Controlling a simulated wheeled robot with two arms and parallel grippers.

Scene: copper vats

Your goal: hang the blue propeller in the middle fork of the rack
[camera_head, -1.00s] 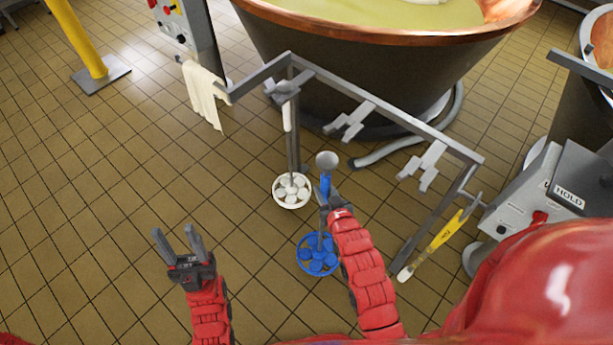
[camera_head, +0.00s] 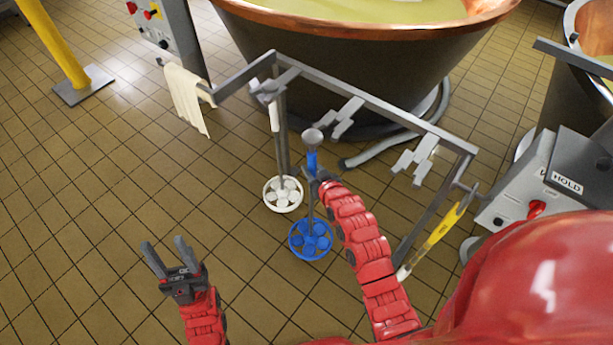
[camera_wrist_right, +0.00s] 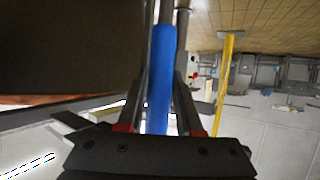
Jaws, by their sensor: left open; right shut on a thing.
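The blue propeller (camera_head: 310,240) hangs upright from my right gripper (camera_head: 314,177), its round blue head low and a grey knob at the top. My right gripper is shut on its blue handle, which also shows between the fingers in the right wrist view (camera_wrist_right: 160,80). The rack (camera_head: 370,98) stands beyond it, and its middle fork (camera_head: 343,117) is empty, behind and right of the propeller's top. The propeller is apart from the fork. My left gripper (camera_head: 167,257) is open and empty over the floor at the lower left.
A white propeller (camera_head: 283,194) hangs in the rack's left fork. The right fork (camera_head: 414,160) is empty. A yellow-handled tool (camera_head: 440,232) hangs at the rack's right end, a cloth (camera_head: 186,97) at its left. A copper vat (camera_head: 360,50) stands behind; a control box (camera_head: 520,190) is at right.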

